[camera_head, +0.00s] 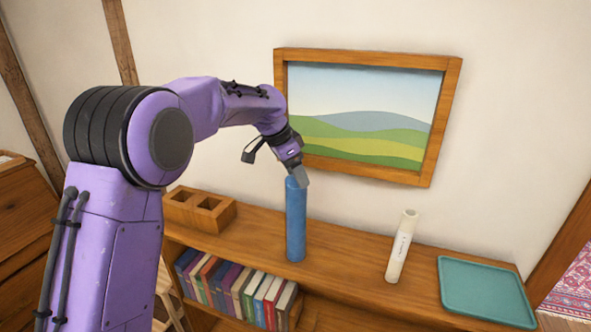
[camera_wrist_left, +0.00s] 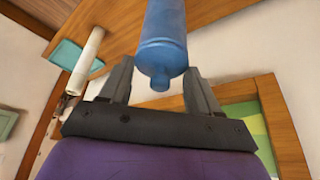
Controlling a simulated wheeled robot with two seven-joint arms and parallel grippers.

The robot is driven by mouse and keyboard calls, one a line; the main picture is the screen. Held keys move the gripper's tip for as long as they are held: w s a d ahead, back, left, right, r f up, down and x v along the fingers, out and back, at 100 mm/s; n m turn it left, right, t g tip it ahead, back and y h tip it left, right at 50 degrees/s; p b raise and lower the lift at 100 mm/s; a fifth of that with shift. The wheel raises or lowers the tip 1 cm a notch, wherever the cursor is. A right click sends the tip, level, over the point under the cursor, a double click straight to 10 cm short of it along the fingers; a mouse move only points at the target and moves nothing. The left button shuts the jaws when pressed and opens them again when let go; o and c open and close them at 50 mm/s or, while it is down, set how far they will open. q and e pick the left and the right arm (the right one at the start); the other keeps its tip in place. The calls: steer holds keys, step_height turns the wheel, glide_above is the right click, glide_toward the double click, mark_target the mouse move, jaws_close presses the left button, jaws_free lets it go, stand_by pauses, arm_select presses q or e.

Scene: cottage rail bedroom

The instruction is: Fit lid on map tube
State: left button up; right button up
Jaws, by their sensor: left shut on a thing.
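A white tube (camera_head: 401,247) with small dark print on its side, likely the map tube, stands upright on the wooden shelf top; it also shows in the left wrist view (camera_wrist_left: 87,62). I cannot make out a separate lid in either view. My left gripper (camera_head: 298,181) is shut on the top of a blue bottle (camera_head: 296,222), well to the left of the tube. In the left wrist view the bottle (camera_wrist_left: 163,35) sits between the two fingers (camera_wrist_left: 160,76), its narrow end toward the palm. The bottle is upright, its base at or just above the shelf. My right gripper is not in view.
A teal tray (camera_head: 484,290) lies right of the tube. A wooden block with two square openings (camera_head: 200,209) stands at the shelf's left. Books (camera_head: 238,288) fill the level below. A framed landscape picture (camera_head: 365,115) hangs behind. The shelf top between bottle and tube is clear.

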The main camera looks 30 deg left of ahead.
arm_select(q)
steer(key=shift+f+p, duration=0.15)
steer(key=shift+p, duration=0.2)
stand_by(0.5)
steer(key=o, duration=1.2)
steer(key=b+v, duration=0.1)
steer(key=v, duration=0.9)
steer(key=shift+r+b, duration=0.2)
steer(key=shift+b, duration=0.15)
